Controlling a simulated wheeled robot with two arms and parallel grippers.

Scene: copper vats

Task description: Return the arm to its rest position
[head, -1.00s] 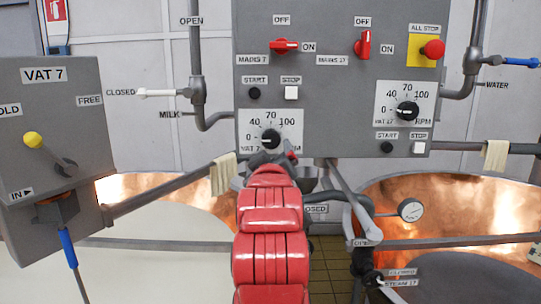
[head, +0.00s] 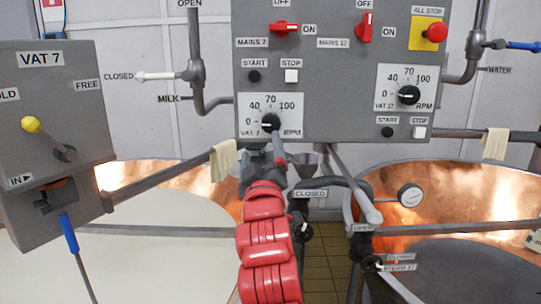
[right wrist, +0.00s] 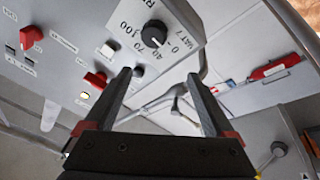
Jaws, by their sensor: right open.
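My right arm (head: 266,235), red and segmented, rises from the bottom middle of the head view. Its grey gripper (head: 262,162) is in front of the lower part of the VAT 7 RPM dial plate (head: 284,105), below the black knob (head: 270,122). In the right wrist view my right gripper (right wrist: 160,82) is open, with two dark fingers apart and nothing between them. The black dial knob (right wrist: 154,34) shows beyond the fingertips, clear of them. My left gripper is not in view.
The grey control panel (head: 340,70) has red switches, buttons and a red ALL STOP (head: 433,32). The VAT 7 box (head: 50,130) stands at left. Copper vats (head: 455,195) lie below on both sides. Pipes, a gauge (head: 410,195) and valves are close to the arm's right.

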